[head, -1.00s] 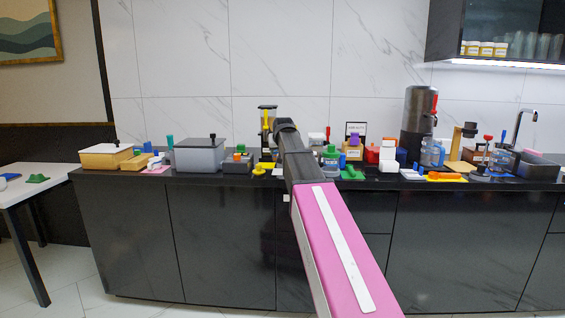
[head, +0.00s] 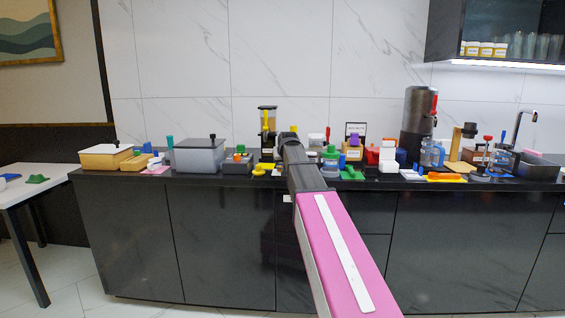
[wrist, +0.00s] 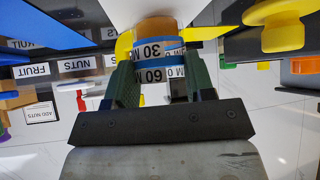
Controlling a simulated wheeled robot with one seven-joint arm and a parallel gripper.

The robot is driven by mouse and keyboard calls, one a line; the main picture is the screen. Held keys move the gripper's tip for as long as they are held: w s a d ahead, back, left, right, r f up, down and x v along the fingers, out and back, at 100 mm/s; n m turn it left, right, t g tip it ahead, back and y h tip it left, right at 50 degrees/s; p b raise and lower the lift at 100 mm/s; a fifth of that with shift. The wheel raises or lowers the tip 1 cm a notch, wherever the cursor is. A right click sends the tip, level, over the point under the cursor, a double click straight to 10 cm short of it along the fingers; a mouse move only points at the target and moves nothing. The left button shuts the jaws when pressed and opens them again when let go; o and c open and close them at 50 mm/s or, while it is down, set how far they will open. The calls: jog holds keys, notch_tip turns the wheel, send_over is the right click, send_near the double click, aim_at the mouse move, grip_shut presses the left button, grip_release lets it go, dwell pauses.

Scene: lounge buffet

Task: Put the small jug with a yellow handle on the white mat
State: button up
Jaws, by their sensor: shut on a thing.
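In the wrist view my gripper (wrist: 160,78) is shut on a small jug (wrist: 158,52) with a blue band and printed 30 and 60 marks. Yellow parts of it stick out on both sides, the left one (wrist: 124,46) looking like the handle. The fingers press its sides. A plain white surface (wrist: 150,10) lies just beyond the jug; I cannot tell whether it is the white mat. In the head view my own arm hides the gripper and jug, and I cannot pick out the mat there.
The black counter (head: 230,181) is crowded. Right of my arm are small coloured items, a white box (head: 388,158) and a tall dark dispenser (head: 416,120).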

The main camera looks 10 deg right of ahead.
jog(key=o, duration=1.1)
jog(key=shift+c, duration=0.2)
jog(key=v, duration=1.2)
jog(key=s+a+f+g, duration=0.15)
jog(key=s+f, duration=0.45)
jog(key=f, duration=0.6)
jog(key=s+a+f+g, duration=0.1)
jog(key=s+f+g, duration=0.2)
jog(key=s+f, duration=0.55)
jog(key=s+a+f+g, duration=0.15)
jog(key=s+f, duration=0.25)
jog(key=f, duration=1)
jog(key=s+f+g, duration=0.3)
jog(key=s+f, duration=0.8)
jog(key=s, duration=0.1)
jog(key=shift+a, duration=0.45)
